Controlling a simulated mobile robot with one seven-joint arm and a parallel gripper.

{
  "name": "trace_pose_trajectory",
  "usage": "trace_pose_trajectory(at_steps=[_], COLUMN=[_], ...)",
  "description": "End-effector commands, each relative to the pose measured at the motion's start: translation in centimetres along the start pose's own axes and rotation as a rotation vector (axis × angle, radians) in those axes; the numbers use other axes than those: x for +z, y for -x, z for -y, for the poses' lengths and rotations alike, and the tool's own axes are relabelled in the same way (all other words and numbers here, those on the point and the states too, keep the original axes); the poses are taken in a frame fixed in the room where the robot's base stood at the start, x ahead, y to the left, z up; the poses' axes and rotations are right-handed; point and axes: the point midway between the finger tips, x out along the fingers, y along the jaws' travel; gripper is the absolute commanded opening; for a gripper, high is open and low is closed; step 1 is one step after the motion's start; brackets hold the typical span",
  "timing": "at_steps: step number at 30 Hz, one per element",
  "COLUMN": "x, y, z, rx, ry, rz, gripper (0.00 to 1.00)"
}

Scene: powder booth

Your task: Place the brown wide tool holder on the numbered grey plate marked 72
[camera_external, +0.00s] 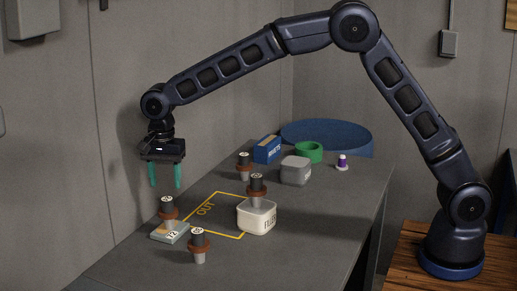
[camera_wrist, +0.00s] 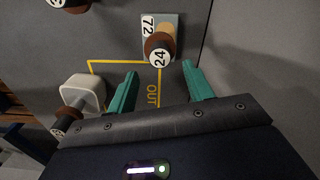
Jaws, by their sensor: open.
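A tool holder (camera_external: 168,209) with a brown collar and dark top stands upright on the grey plate (camera_external: 172,236) marked 72. In the wrist view this holder (camera_wrist: 159,48) shows a white disc reading 24, and the plate (camera_wrist: 173,20) lies under it. My gripper (camera_external: 164,184) is open and empty above the holder, apart from it. In the wrist view my gripper (camera_wrist: 161,88) has its green fingers spread, with the holder beyond their tips. Other brown-collared holders look similar; I cannot tell their widths apart.
One holder (camera_external: 199,246) stands in front; another (camera_external: 257,187) is at the white box (camera_external: 257,219), a third (camera_external: 243,166) farther back. A grey box (camera_external: 296,171), blue box (camera_external: 267,149), green ring (camera_external: 309,152), blue round tray (camera_external: 345,136) and purple-topped item (camera_external: 342,162) stand behind. The yellow OUT outline has bare room.

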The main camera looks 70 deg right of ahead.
Motion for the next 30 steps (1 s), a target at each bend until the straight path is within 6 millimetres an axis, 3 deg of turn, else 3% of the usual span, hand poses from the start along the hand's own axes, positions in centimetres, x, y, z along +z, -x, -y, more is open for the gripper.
trace_pose_trajectory(at_steps=[7, 20, 23, 30], x=[0.0, -0.5, -1.4, -4.5], y=[4.0, 6.1, 7.8, 13.2], z=[0.0, -0.7, -2.2, -8.6], rx=[-0.001, -0.006, -0.021, -0.072], ry=[0.0, 0.017, 0.055, 0.214], rz=[0.0, 0.001, 0.002, -0.002], gripper=[0.52, 0.52, 0.52, 0.52])
